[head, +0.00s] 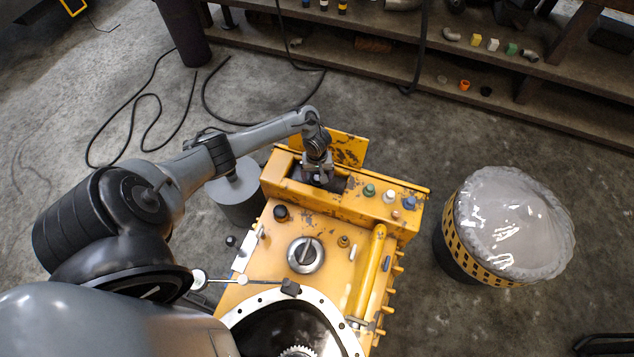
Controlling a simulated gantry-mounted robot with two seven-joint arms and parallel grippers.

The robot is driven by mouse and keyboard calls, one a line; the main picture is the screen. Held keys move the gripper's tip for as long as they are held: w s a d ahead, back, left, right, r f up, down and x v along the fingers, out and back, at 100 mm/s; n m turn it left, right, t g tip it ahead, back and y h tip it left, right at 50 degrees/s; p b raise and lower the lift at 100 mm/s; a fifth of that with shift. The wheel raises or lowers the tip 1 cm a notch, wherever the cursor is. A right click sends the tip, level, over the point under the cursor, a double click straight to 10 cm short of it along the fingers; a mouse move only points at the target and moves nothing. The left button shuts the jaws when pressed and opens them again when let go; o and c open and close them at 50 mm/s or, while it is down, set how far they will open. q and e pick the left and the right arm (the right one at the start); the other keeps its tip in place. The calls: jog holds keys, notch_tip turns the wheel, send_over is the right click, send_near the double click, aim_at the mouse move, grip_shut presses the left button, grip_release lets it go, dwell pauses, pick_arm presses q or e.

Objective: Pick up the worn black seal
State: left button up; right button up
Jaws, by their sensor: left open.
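My left gripper (317,178) points down over the recessed channel at the back of the yellow transmission housing (265,270). It is open. A dark rounded piece (338,184) shows in the channel beside the fingers, partly hidden by them. I cannot tell whether it is the worn black seal or whether the fingers touch it. A small black cap-like part (281,213) sits on the housing's top, left of and nearer than the gripper. My right gripper is not in view.
Several small coloured plugs (369,190) line the channel's right side. A round metal cap (305,255) and a large open bore (285,330) lie nearer. A grey drum (235,185) stands left, a plastic-covered bin (510,225) right. A shelf (480,75) stands behind, with cables on the floor.

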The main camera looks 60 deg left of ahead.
pick_arm(q)
notch_tip(320, 180, down, 2)
jog(key=shift+f+b, duration=0.1)
jog(key=shift+b, duration=0.3)
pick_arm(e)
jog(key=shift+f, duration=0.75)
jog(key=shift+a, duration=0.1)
pick_arm(q)
jog(key=c, duration=1.1)
